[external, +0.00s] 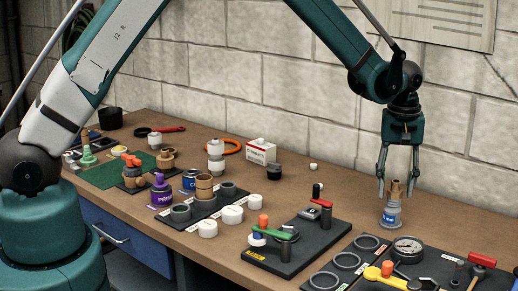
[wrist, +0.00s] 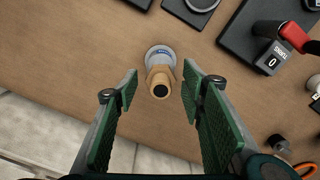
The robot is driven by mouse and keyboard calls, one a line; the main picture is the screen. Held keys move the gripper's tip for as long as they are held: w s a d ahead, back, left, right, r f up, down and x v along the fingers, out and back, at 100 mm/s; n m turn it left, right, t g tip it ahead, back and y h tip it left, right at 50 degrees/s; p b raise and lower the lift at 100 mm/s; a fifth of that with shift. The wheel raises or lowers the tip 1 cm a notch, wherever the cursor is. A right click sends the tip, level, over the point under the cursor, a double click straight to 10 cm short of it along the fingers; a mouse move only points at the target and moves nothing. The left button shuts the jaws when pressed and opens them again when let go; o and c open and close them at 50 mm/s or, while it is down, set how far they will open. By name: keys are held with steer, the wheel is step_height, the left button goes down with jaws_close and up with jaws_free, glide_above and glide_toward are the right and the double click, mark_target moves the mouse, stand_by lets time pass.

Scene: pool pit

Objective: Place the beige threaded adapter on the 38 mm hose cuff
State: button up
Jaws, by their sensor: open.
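The beige threaded adapter (external: 396,190) stands roughly upright on top of the grey-white hose cuff (external: 391,217), which has a blue label. In the wrist view the adapter (wrist: 161,70) shows its dark open end toward the camera, and the pale cuff (wrist: 161,51) shows around its far side. My gripper (external: 398,184) is open and points down, with its fingers on either side of the adapter. In the wrist view a gap shows between each finger of my gripper (wrist: 160,76) and the adapter. How well the adapter is seated is too small to tell.
A black plate with a pressure gauge (external: 407,248) and a yellow-handled valve (external: 385,277) lies in front. A black board with a green lever (external: 276,233) lies to the left. A black rack of cups (external: 180,213) stands farther left.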

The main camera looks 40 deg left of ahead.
mark_target(392, 180)
steer(key=shift+r, duration=0.15)
step_height(392, 180, up, 12)
stand_by(0.7)
stand_by(0.5)
steer(key=s+a+r+m+t, duration=0.1)
steer(key=s+a+r+t, duration=0.1)
steer(key=s+a+r, duration=0.65)
steer(key=s+a+r+m+t, duration=0.1)
steer(key=s+a+r+m, duration=0.1)
steer(key=s+a+r, duration=0.9)
steer(key=s+a+f+m+t, duration=0.1)
steer(key=s+a+f+t, duration=0.1)
steer(key=s+a, duration=0.7)
steer(key=s+a+f+m+t, duration=0.1)
steer(key=s+a+f+t, duration=0.1)
steer(key=s+a, duration=0.8)
steer(key=shift+a+m, duration=0.25)
steer(key=shift+m, duration=0.05)
